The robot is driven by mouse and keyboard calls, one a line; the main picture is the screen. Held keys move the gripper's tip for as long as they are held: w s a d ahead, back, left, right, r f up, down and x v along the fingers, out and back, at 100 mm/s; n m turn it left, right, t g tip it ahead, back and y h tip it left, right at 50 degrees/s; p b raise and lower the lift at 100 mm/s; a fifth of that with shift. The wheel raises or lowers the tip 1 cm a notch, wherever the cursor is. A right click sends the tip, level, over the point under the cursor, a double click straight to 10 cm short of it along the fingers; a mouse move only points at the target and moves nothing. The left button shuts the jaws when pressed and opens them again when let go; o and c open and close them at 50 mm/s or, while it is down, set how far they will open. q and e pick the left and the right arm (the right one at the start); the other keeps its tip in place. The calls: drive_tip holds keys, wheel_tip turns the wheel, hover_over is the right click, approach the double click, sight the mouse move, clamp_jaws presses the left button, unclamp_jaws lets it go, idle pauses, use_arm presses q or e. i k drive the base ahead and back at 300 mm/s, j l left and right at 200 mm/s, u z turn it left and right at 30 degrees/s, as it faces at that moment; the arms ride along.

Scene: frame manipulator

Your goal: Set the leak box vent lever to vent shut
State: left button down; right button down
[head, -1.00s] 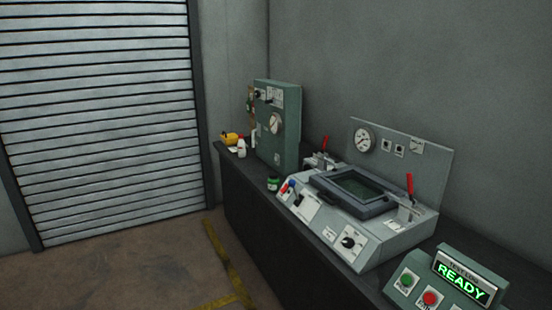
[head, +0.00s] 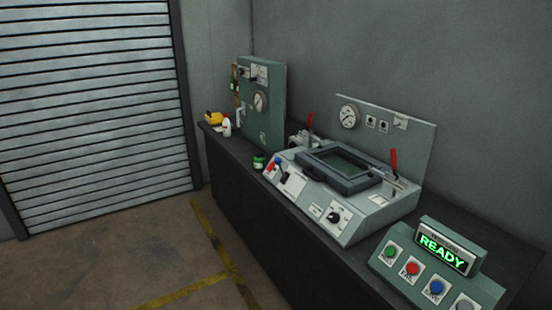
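The leak box (head: 375,212) is a grey bench unit with a dark framed window on top and an upright back panel with a round gauge (head: 348,116). A black knob or lever (head: 334,216) sits on a white plate on its sloped front. Small red and blue handles (head: 277,161) stand at its front left. Red upright handles rise beside the frame, one at the right (head: 393,160) and one at the back left (head: 310,120). I cannot read which control is the vent lever or its setting. Neither gripper is in view.
A console (head: 440,270) with a lit READY sign and several coloured buttons stands at the right. A green cabinet (head: 262,100), a green jar (head: 259,161), a white bottle (head: 226,127) and a yellow item (head: 213,118) share the dark bench (head: 235,185). The floor (head: 110,265) at left is clear.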

sight(278, 160)
drive_tip(key=i+j+z, duration=0.1)
drive_tip(key=i+j, duration=0.25)
drive_tip(key=i, duration=0.3)
drive_tip(key=i+j+z, duration=0.1)
drive_tip(key=i+j, duration=0.35)
drive_tip(key=i, duration=0.2)
drive_tip(key=i+j+z, duration=0.1)
drive_tip(key=i+j, duration=0.35)
drive_tip(key=i, duration=0.2)
